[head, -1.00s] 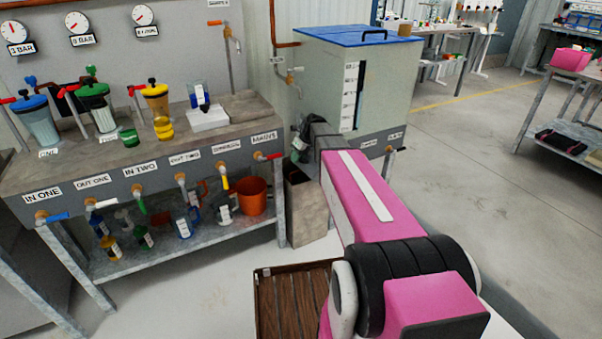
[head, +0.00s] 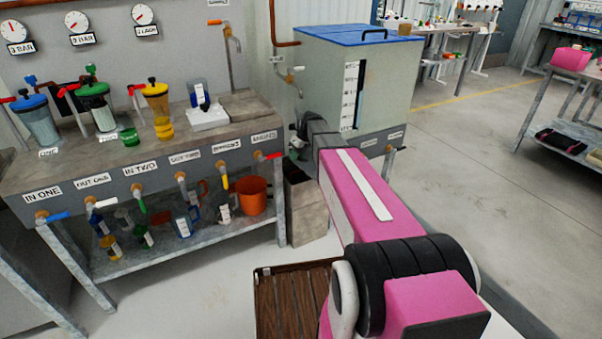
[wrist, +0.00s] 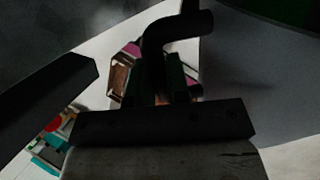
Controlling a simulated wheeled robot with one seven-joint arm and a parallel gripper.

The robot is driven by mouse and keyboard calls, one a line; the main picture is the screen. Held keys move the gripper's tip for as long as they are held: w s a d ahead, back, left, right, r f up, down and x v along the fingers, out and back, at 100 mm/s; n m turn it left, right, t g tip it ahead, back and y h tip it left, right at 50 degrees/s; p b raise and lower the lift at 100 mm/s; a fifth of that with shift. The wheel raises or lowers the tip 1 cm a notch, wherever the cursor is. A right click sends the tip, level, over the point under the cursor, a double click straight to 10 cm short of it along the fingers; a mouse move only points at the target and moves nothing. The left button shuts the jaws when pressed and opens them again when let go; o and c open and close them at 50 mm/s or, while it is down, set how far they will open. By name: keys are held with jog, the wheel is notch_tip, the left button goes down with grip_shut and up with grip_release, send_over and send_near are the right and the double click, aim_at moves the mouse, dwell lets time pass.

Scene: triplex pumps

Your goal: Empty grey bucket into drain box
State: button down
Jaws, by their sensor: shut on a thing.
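The drain box appears to be the tall, open-topped grey-brown box (head: 306,212) on the floor at the right end of the pump bench. My gripper (head: 299,142) is small and dark in the head view, above the box's back edge and beside the bench's right end. In the wrist view my gripper (wrist: 168,88) is shut on a dark curved handle (wrist: 180,28). A smooth grey surface (wrist: 255,75) fills the right of that view and is probably the grey bucket's side.
The pump bench (head: 130,165) stands left, with valve handles along its front and an orange bucket (head: 252,195) on its lower shelf. A large grey tank (head: 385,80) with a blue lid stands behind my arm.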

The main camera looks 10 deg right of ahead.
aim_at(300, 159)
jog(key=shift+w+a+r+g+h+p, duration=0.25)
jog(key=shift+w+r+g, duration=0.1)
jog(key=shift+w, duration=0.2)
jog(key=shift+w+a+r+g+h+p, duration=0.25)
jog(key=shift+w+g, duration=0.1)
jog(key=shift+w, duration=0.15)
dwell(1.4)
jog(key=s, duration=0.1)
jog(key=s+d+t, duration=0.1)
jog(key=s, duration=0.1)
jog(key=s+d+f+t+y, duration=0.1)
jog(key=shift+s, duration=0.35)
jog(key=shift+w+f+n, duration=0.1)
jog(key=shift+w+n, duration=0.2)
jog(key=shift+s+d+y, duration=0.25)
jog(key=shift+s+y, duration=0.05)
jog(key=shift+s, duration=0.2)
jog(key=s+d+f+n+t+y+b, duration=0.4)
jog(key=s+f+n+t+y, duration=0.1)
jog(key=s+t+y, duration=0.4)
jog(key=shift+d+y+b, duration=0.3)
jog(key=shift+y+b, duration=0.05)
jog(key=shift+y, duration=0.15)
